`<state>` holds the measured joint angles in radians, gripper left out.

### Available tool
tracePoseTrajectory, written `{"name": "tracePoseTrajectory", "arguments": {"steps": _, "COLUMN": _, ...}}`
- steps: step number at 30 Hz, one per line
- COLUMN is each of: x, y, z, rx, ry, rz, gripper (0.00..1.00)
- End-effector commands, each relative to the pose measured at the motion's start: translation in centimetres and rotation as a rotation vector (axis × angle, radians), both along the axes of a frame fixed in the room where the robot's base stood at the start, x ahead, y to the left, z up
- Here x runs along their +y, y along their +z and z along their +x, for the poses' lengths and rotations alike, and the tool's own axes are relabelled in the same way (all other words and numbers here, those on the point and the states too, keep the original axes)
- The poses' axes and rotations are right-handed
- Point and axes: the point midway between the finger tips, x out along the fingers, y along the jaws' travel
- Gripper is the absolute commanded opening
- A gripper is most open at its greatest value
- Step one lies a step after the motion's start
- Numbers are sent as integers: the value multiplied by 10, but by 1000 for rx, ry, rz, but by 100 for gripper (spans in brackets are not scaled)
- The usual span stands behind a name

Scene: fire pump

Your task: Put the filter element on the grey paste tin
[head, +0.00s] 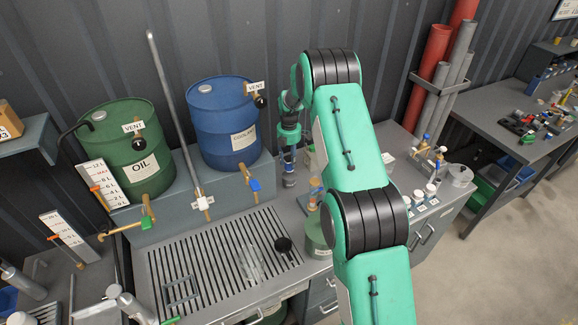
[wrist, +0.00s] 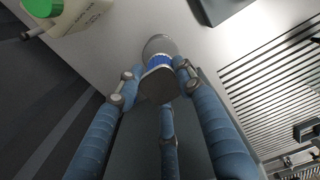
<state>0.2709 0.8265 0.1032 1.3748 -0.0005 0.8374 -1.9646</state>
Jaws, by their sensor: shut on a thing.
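My gripper (wrist: 155,80) is shut on a short, round piece that I take for the filter element (wrist: 158,88), with a dark flat near end. A blue band (wrist: 160,61) and a pale grey round part (wrist: 160,44) show just beyond it. I cannot tell whether these belong to the held piece or to the grey paste tin under it. In the head view my gripper (head: 289,165) points down over the back of the bench, right of the blue drum. A small grey end shows below it. I cannot make out the tin for certain; my arm hides part of the bench.
The green oil drum (head: 127,150) and blue coolant drum (head: 224,123) stand on a raised shelf left of my gripper. A slotted drain grate (head: 215,262) lies in front. Bottles and small parts (head: 430,185) stand right of my arm.

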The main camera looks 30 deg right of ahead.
Motion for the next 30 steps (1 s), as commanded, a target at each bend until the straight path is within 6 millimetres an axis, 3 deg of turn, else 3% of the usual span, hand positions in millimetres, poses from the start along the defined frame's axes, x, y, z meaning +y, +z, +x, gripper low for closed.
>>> {"name": "tracePoseTrajectory", "arguments": {"steps": 10, "x": 0, "y": -3, "z": -1, "rx": 1, "ry": 0, "rz": 0, "gripper": 10}}
{"name": "tracePoseTrajectory", "arguments": {"steps": 21, "x": 0, "y": -35, "z": -1, "rx": 1, "ry": 0, "rz": 0, "gripper": 10}}
{"name": "tracePoseTrajectory", "arguments": {"steps": 30, "x": 0, "y": -36, "z": 0, "rx": 0, "ry": 0, "rz": 0, "gripper": 10}}
